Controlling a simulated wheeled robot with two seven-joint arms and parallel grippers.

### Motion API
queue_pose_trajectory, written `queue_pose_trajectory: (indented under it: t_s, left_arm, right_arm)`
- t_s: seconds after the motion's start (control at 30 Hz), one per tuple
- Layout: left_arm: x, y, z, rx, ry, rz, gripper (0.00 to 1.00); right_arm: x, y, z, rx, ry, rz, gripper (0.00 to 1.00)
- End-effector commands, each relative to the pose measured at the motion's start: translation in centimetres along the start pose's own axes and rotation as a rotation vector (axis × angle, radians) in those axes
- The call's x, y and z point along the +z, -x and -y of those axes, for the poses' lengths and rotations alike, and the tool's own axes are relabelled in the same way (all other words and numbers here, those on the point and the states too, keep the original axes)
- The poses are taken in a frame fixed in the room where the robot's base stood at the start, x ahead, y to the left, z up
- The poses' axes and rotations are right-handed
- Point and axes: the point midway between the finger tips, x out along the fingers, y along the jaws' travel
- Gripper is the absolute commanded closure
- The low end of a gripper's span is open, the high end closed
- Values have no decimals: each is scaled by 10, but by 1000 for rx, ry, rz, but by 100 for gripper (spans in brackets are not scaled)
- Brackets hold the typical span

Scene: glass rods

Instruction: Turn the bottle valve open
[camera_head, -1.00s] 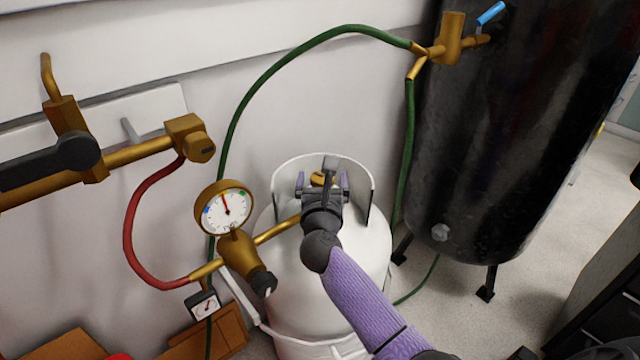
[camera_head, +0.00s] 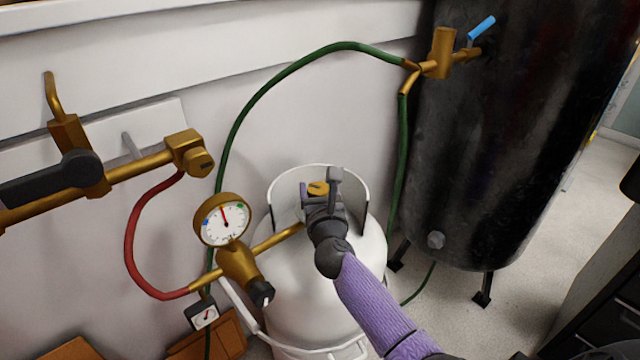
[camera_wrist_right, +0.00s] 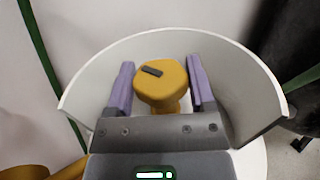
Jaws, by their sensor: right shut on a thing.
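The bottle valve is a brass-yellow knob (camera_head: 317,187) on top of the white gas bottle (camera_head: 300,272), inside its curved white collar. In the right wrist view the knob (camera_wrist_right: 161,83) has a small dark mark on top and sits between my two purple fingers. My right gripper (camera_wrist_right: 161,68) is shut on the knob, one finger on each side. In the head view the gripper (camera_head: 318,192) comes down from the lower right, and its body hides part of the knob. My left gripper is not in view.
The white collar (camera_wrist_right: 85,83) curves closely around the gripper. A pressure gauge (camera_head: 223,220) joins the bottle by a brass pipe. A red hose (camera_head: 130,240) and green hose (camera_head: 236,125) run nearby. A tall black tank (camera_head: 500,130) stands at right, and the wall is behind.

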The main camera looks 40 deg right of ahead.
Motion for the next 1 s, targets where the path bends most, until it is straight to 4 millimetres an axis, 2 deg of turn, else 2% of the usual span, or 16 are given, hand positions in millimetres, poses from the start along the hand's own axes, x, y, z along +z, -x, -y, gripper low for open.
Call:
queue_pose_trajectory:
  t_s: [0.03,0.1,0.43,0.47,0.57,0.6,0.83,1.0]
  left_arm:
    - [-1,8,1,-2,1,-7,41]
    - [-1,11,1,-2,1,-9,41]
    - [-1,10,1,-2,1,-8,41]
    - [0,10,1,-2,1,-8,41]
    - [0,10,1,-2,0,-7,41]
    - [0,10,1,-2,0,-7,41]
    - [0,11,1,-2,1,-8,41]
    - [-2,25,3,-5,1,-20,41]
  right_arm:
    - [6,0,1,36,1,0,90]
    - [4,0,1,82,0,1,90]
    - [0,0,0,110,-1,-1,90]
    - [0,0,0,110,-1,-1,24]
    - [0,0,0,109,-1,-1,3]
    - [0,0,0,109,-1,-1,0]
    - [0,2,0,108,-1,-1,0]
    - [4,29,3,108,-3,-2,0]
